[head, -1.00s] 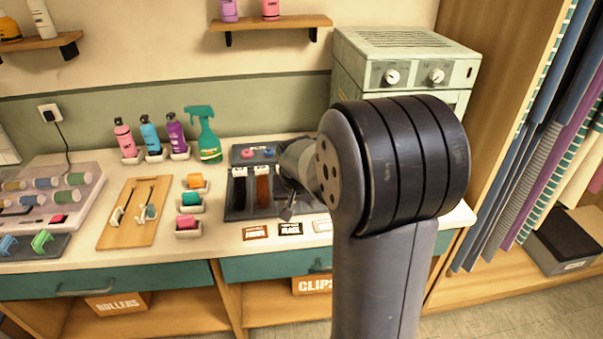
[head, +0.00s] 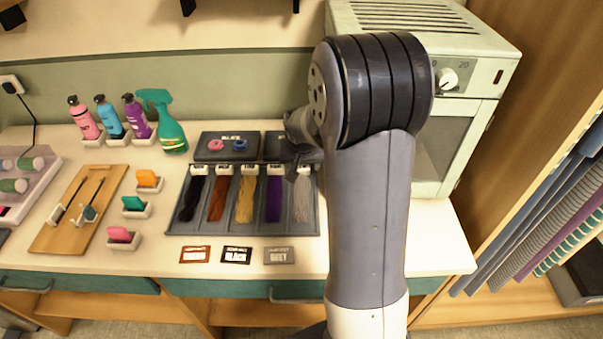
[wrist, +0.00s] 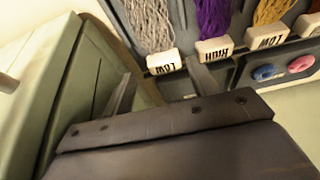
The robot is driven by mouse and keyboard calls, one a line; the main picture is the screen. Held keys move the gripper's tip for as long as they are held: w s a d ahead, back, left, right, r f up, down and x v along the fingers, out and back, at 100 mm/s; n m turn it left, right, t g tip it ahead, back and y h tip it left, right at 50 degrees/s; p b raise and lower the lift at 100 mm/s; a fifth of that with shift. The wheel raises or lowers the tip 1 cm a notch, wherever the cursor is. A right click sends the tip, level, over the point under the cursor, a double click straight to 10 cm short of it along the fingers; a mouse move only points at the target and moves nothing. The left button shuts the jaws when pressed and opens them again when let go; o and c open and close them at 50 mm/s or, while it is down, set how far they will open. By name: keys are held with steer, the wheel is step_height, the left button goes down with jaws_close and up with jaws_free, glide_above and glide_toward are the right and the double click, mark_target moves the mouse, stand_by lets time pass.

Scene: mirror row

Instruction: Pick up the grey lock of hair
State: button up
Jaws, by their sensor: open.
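The grey lock of hair (head: 304,198) lies in the far-right compartment of a dark tray (head: 250,229), beside the purple lock (head: 274,198). In the wrist view the grey lock (wrist: 150,22) hangs at the top, its white tag (wrist: 163,62) reading LOW upside down. My gripper (wrist: 162,88) is open and empty, fingers apart near that tag; whether they touch it I cannot tell. In the head view my gripper (head: 301,166) is over the tray's back right end, partly hidden by my arm. It covers the grey lock's tag end.
Black, auburn (head: 218,199) and yellow (head: 246,199) locks fill the other compartments. A pale green cabinet (head: 460,110) stands close on the right and beside my gripper in the wrist view (wrist: 85,75). Small cards (head: 237,255) lie in front; bare counter (head: 435,240) is at right.

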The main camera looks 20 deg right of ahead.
mark_target(302, 172)
steer(key=shift+p+x, duration=0.55)
steer(key=shift+x, duration=1.95)
steer(key=shift+w+a, duration=0.1)
steer(key=shift+w, duration=0.05)
steer(key=c, duration=0.8)
